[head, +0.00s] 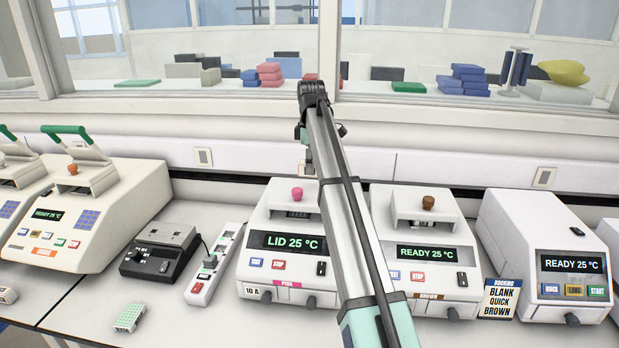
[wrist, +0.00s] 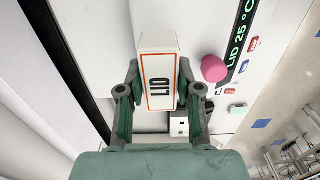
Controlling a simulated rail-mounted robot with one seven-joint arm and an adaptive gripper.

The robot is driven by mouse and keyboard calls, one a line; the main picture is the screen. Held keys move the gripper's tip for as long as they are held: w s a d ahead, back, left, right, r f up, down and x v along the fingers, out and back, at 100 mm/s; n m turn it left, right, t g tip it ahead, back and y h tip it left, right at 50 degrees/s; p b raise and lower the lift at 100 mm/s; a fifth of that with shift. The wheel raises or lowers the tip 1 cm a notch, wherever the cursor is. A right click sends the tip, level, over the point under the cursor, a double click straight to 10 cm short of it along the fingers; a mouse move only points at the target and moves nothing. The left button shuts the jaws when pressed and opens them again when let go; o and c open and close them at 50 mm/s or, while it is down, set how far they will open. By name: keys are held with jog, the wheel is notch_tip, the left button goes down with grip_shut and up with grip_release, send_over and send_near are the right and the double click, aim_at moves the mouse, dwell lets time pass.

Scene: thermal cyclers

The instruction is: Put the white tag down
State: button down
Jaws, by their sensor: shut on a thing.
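The white tag (wrist: 160,58) has an orange border and black letters reading LID. In the wrist view my gripper (wrist: 159,88) is shut on it, one finger on each side. In the head view my gripper (head: 308,152) is behind the pink-knobbed cycler (head: 285,240), near the back wall. A small part of the tag (head: 303,168) shows there. The cycler's screen reads LID 25 °C, and its pink knob (wrist: 214,68) is right of the tag in the wrist view. I cannot tell whether the tag touches any surface.
A brown-knobbed cycler (head: 440,255) reading READY stands to the right, with a booking sign (head: 500,299) and another cycler (head: 560,262) beyond. A power strip (head: 214,262) and a small black device (head: 160,253) stand left. Bare bench (head: 90,305) shows at front left.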

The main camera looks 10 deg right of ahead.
aim_at(311, 176)
jog(key=shift+f+p, duration=0.6)
jog(key=shift+f, duration=1.5)
jog(key=shift+f, duration=0.15)
jog(key=c, duration=0.8)
grip_release()
notch_tip(311, 176, up, 10)
jog(key=shift+r, duration=0.25)
jog(key=shift+r+p, duration=0.9)
jog(key=shift+p, duration=0.05)
